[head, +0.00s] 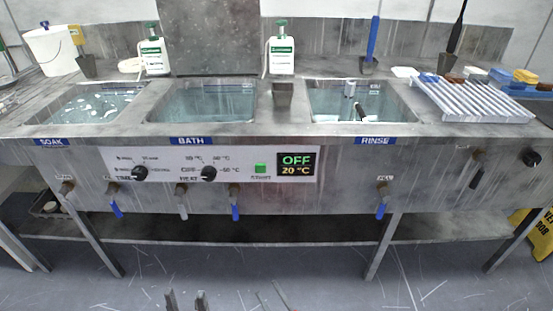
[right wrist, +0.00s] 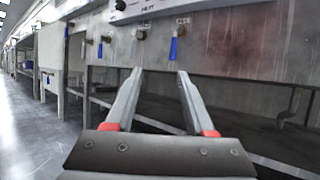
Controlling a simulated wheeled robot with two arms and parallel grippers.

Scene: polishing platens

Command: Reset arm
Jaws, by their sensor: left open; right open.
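My left gripper (head: 185,300) shows only as fingertips at the bottom edge of the head view. Its two fingers stand apart with nothing between them. My right gripper (head: 271,297) is just to the right of it, also cut off by the bottom edge. In the right wrist view the right gripper (right wrist: 159,74) is open and empty, its two grey fingers spread in front of the steel sink unit. Both grippers are low in front of the sink unit (head: 330,190), apart from its front panel. Most of both arms is out of view.
The sink unit has soak (head: 90,104), bath (head: 203,104) and rinse (head: 355,106) basins. Blue-handled valves (head: 235,212) stick out below the control panel (head: 215,164). A ribbed rack (head: 470,98) lies at the right. A lower shelf (head: 300,229) spans the legs. The floor (head: 330,285) in front is clear.

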